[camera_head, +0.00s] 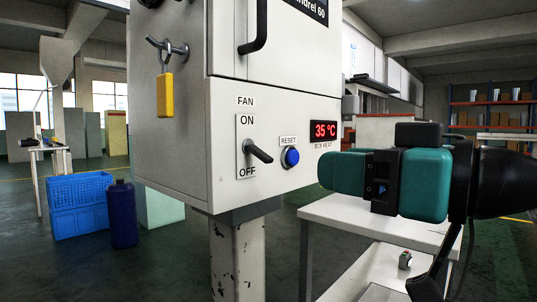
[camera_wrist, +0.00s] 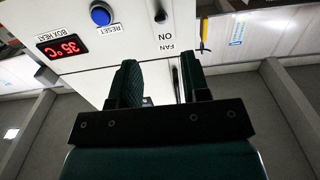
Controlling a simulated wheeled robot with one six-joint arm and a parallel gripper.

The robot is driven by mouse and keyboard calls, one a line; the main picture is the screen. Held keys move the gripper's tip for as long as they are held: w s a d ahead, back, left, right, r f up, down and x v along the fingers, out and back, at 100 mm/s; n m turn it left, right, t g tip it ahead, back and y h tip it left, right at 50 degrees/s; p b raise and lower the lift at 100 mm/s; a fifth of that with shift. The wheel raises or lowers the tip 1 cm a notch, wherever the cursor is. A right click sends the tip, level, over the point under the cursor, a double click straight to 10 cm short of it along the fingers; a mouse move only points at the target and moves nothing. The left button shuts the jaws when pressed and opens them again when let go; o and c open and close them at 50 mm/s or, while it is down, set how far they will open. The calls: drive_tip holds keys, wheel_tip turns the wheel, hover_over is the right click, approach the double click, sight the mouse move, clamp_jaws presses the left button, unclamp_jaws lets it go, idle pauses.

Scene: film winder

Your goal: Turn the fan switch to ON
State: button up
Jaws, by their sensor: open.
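The fan switch (camera_head: 258,153) is a black lever on a white plate on the cabinet front, between the ON label above and the OFF label below. Its knob points out and slightly down. In the wrist view, which is upside down, part of the lever (camera_wrist: 160,15) shows at the top edge beyond the ON and FAN labels. My gripper (camera_head: 335,171) has teal fingers and is right of the switch and apart from it, near the heat display. In the wrist view my gripper (camera_wrist: 162,78) is open, with nothing held between its fingers.
A blue reset button (camera_head: 292,157) and a red 35 °C display (camera_head: 325,132) are right of the switch. A black door handle (camera_head: 256,28) sticks out above. A yellow padlock (camera_head: 165,94) hangs on the cabinet's left side. A white table (camera_head: 345,215) stands below my gripper.

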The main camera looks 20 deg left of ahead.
sight(270, 158)
drive_tip(key=p+x, duration=0.1)
drive_tip(key=x, duration=1)
drive_tip(key=shift+w+a, duration=0.15)
drive_tip(key=shift+a, duration=0.2)
drive_tip(key=shift+r, duration=0.1)
clamp_jaws()
